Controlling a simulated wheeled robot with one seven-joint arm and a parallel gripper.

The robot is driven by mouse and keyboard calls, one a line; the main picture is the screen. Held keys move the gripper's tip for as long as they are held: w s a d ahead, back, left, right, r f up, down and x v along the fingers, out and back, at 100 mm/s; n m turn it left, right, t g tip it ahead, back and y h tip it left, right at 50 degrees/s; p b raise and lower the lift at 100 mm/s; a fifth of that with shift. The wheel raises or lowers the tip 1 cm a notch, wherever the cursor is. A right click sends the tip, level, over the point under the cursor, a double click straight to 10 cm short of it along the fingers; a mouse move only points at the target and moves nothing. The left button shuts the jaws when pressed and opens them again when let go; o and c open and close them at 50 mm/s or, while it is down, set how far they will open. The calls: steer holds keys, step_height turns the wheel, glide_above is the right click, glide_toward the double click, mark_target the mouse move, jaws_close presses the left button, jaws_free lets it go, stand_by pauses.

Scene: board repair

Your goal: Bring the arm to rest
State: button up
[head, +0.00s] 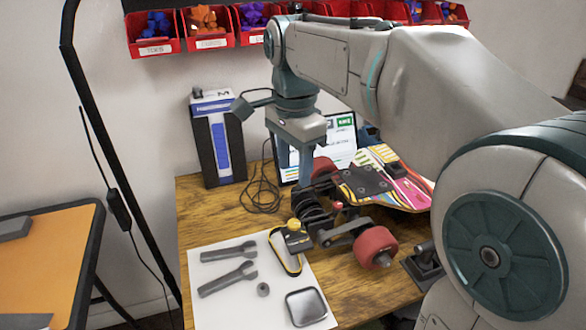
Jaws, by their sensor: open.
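My gripper (294,172) points down above the back of the wooden table (215,226). It is open, and nothing shows between its fingers. My arm reaches in from the right and runs across the upper part of the head view. Below and to the right of the gripper lies a skateboard (408,186) with a colourful deck, red wheels and black truck parts. My gripper is close to its far red wheel in the picture; whether they touch I cannot tell.
Red bins (154,32) hang above. An orange-topped table (50,255) is at left.

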steer(key=s+d+n+t+p, duration=0.2)
steer(key=s+d+n+p, duration=0.9)
steer(key=s+p, duration=0.2)
steer(key=shift+d+r+t+p, duration=0.25)
steer(key=shift+t+p, duration=0.15)
steer(key=shift+p, duration=0.4)
